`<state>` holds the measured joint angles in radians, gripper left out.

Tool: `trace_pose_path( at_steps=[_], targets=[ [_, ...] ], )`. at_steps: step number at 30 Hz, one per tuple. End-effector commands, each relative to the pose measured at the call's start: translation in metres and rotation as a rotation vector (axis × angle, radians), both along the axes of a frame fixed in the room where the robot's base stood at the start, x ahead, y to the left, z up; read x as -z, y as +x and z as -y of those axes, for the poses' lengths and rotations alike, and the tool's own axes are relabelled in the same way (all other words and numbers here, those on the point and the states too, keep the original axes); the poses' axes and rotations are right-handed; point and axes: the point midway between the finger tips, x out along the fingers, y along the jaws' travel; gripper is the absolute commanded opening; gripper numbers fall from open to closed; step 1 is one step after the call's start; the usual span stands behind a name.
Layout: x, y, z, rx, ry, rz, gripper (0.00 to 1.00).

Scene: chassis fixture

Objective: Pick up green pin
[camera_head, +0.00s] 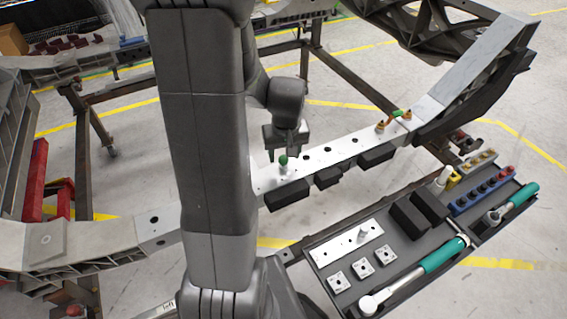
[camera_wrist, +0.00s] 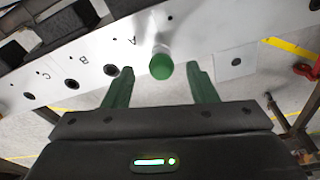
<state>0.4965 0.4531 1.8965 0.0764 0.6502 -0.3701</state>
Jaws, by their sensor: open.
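The green pin (camera_wrist: 161,66) stands in the metal beam, next to the letter A, with its round green end toward the wrist camera. In the head view the green pin (camera_head: 283,160) shows as a small green knob on the beam (camera_head: 318,161). My gripper (camera_wrist: 160,80) is open, with one green finger on each side of the pin and a gap on both sides. In the head view my gripper (camera_head: 284,150) is right at the pin, partly hidden by its own body. The fingers do not appear to touch the pin.
The beam has dark holes marked B (camera_wrist: 111,70) and C (camera_wrist: 72,84). Black blocks (camera_head: 327,178) sit along its near side. A tool tray (camera_head: 330,243) holds ratchets, blocks and sockets at the lower right.

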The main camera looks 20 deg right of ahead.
Motion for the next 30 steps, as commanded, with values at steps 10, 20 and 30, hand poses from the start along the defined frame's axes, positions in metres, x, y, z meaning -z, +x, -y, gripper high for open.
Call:
trace_pose_path(
  at_steps=[10, 20, 30],
  targets=[
    [0.031, 0.005, -0.001, -0.001, 0.000, -0.001, 0.52],
    [0.030, 0.005, -0.001, -0.001, 0.000, 0.000, 0.23],
    [0.029, 0.005, -0.001, -0.001, 0.000, 0.000, 0.00]
  ],
)
